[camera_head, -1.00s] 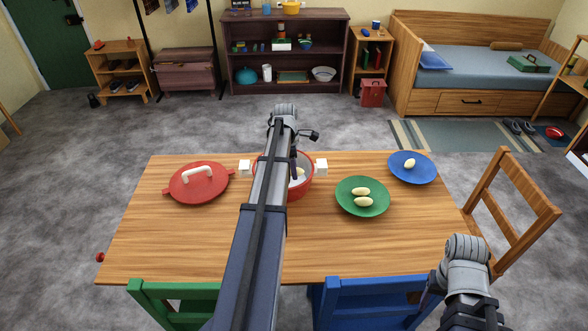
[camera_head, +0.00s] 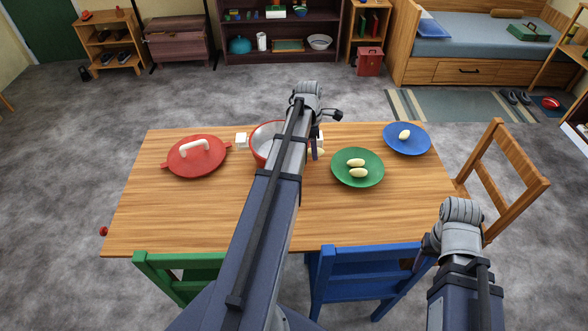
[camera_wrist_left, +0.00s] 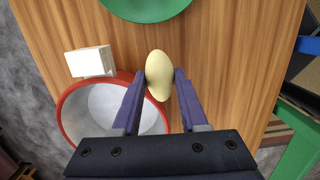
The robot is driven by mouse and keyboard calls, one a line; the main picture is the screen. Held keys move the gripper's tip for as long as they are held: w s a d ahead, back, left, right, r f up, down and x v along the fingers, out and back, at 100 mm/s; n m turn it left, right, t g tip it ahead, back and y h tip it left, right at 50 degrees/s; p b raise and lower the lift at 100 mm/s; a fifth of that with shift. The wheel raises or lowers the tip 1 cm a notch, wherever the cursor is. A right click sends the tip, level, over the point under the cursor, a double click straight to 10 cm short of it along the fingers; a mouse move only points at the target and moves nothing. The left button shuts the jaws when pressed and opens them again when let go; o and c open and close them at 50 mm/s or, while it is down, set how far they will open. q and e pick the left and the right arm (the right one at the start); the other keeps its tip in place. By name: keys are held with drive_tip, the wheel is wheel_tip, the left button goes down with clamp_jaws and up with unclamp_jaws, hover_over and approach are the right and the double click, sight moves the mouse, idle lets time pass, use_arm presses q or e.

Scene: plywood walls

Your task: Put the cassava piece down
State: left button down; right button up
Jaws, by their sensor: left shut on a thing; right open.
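My left gripper (camera_wrist_left: 160,88) is shut on a pale cassava piece (camera_wrist_left: 157,66), which it holds above the wooden table. In the left wrist view the piece is between the red pot (camera_wrist_left: 70,112) and the green plate (camera_wrist_left: 145,8). In the head view my left gripper (camera_head: 315,147) is at the pot's right side, and my arm hides part of the pot (camera_head: 262,140) and the held piece. The green plate (camera_head: 345,176) bears two pale pieces. The blue plate (camera_head: 395,147) bears one. My right gripper (camera_head: 425,247) is mostly hidden beside my right arm, near the blue chair.
A red lid (camera_head: 185,160) with a white handle lies on the table's left. A white pot handle (camera_wrist_left: 88,62) is close to the left gripper's fingers. Green (camera_head: 180,262) and blue (camera_head: 370,260) chairs stand at the near edge. The table's front left (camera_head: 180,220) is clear.

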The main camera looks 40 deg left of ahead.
use_arm(q)
drive_tip(key=b, duration=0.6)
hover_over(314, 175)
drive_tip(key=shift+s+a+f, duration=0.1)
drive_tip(key=shift+f, duration=1.5)
drive_tip(key=shift+s+a+f, duration=0.1)
drive_tip(key=shift+f, duration=1.5)
drive_tip(key=shift+f+b, duration=0.1)
drive_tip(key=shift+b, duration=0.2)
wheel_tip(314, 175, down, 4)
drive_tip(key=b, duration=0.3)
drive_tip(key=shift+r, duration=0.25)
drive_tip(key=shift+f+b, duration=0.2)
drive_tip(key=shift+b, duration=0.2)
drive_tip(key=shift+c, duration=2.2)
unclamp_jaws()
drive_tip(key=shift+r, duration=0.25)
